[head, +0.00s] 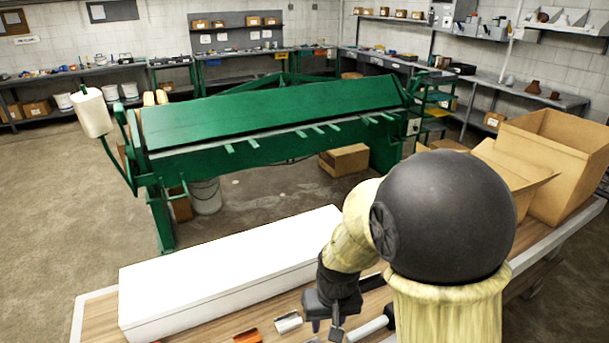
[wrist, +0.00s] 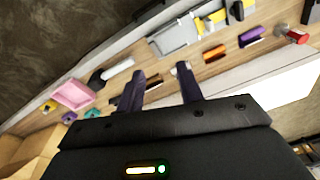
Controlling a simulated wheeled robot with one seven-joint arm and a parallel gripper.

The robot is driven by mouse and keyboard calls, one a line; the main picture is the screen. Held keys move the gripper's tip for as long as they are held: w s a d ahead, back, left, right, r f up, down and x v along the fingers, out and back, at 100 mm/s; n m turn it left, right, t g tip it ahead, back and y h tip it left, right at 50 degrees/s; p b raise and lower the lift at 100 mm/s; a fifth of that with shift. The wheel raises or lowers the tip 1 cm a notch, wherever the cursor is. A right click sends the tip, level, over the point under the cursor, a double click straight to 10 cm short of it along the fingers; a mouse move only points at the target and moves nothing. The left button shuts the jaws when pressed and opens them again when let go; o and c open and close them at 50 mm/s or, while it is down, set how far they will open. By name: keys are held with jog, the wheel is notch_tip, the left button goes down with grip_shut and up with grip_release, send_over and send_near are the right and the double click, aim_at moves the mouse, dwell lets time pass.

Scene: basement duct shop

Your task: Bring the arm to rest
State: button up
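My gripper (head: 326,328) hangs over the front of the workbench (head: 95,318) in the head view, close to the right end of a long white box. In the wrist view my gripper (wrist: 160,73) shows two dark fingers apart, with nothing held between them. My arm is bent, with its large dark joint in front of the bench's right part. How far the fingertips are above the bench top is hard to tell.
The white box (head: 230,262) fills the bench's left part. Cardboard boxes (head: 560,165) stand at right. A pink tray (wrist: 74,95), a grey tray (wrist: 172,38), and orange (wrist: 214,53) and purple (wrist: 251,36) pieces lie on the bench. A green machine (head: 270,115) stands beyond.

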jog(key=s+d+r+m, duration=0.1)
jog(key=s+d, duration=0.2)
jog(key=d, duration=0.2)
jog(key=s+d+r+m+t, duration=0.1)
jog(key=s+d+r, duration=0.1)
jog(key=d, duration=0.3)
jog(key=shift+s+d+r+t+h, duration=0.2)
jog(key=shift+s+r+t+h, duration=0.1)
jog(key=shift+s, duration=0.25)
